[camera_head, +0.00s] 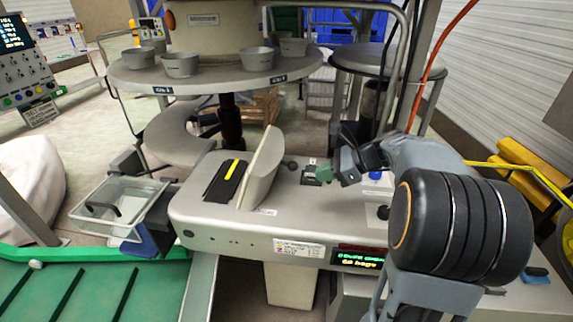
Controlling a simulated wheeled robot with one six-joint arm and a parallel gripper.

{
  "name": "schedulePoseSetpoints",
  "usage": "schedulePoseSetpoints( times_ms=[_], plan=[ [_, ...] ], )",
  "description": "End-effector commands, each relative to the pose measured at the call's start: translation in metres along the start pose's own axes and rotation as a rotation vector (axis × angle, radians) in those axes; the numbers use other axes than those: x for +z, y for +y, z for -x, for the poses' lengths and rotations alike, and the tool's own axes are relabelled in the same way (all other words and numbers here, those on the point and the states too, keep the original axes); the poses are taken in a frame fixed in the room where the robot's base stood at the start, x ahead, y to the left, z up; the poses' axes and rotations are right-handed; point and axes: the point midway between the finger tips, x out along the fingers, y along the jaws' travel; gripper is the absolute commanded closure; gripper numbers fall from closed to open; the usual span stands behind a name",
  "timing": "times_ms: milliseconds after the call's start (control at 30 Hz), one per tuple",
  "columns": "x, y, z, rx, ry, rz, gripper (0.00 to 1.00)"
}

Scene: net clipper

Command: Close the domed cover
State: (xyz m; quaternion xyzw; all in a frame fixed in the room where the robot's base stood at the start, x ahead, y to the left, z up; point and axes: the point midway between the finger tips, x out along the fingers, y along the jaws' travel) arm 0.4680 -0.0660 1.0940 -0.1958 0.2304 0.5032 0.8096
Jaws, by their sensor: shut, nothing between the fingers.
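The domed cover (263,168) is a pale grey curved shell on the net clipper (290,222). It stands raised and tilted, just right of a dark recess with a yellow strip (231,172). My gripper (322,174) is to the right of the cover, low over the machine's top. A clear gap lies between them, with a dark round knob (292,165) in it. My gripper is shut and holds nothing. Its fingertips are small and partly dark, so their exact contact with the small black part below cannot be told.
A round table (215,82) with several grey cups stands behind the machine. A clear bin (112,208) is at the left end, above a green conveyor (75,285). A lit display (358,260) is on the machine's front. My arm fills the right side.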

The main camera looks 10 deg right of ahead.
Motion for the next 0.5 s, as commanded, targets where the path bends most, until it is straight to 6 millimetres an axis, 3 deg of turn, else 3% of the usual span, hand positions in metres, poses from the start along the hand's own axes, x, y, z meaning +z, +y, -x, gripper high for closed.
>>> schedulePoseSetpoints(
  times_ms=[100,233,500],
  plan=[
    [-0.003,-0.021,0.011,-0.035,-0.086,-0.136,1.00],
    [-0.002,-0.031,0.009,-0.047,-0.128,-0.197,1.00],
    [0.004,-0.034,-0.037,-0.045,-0.132,-0.203,1.00]
  ],
)
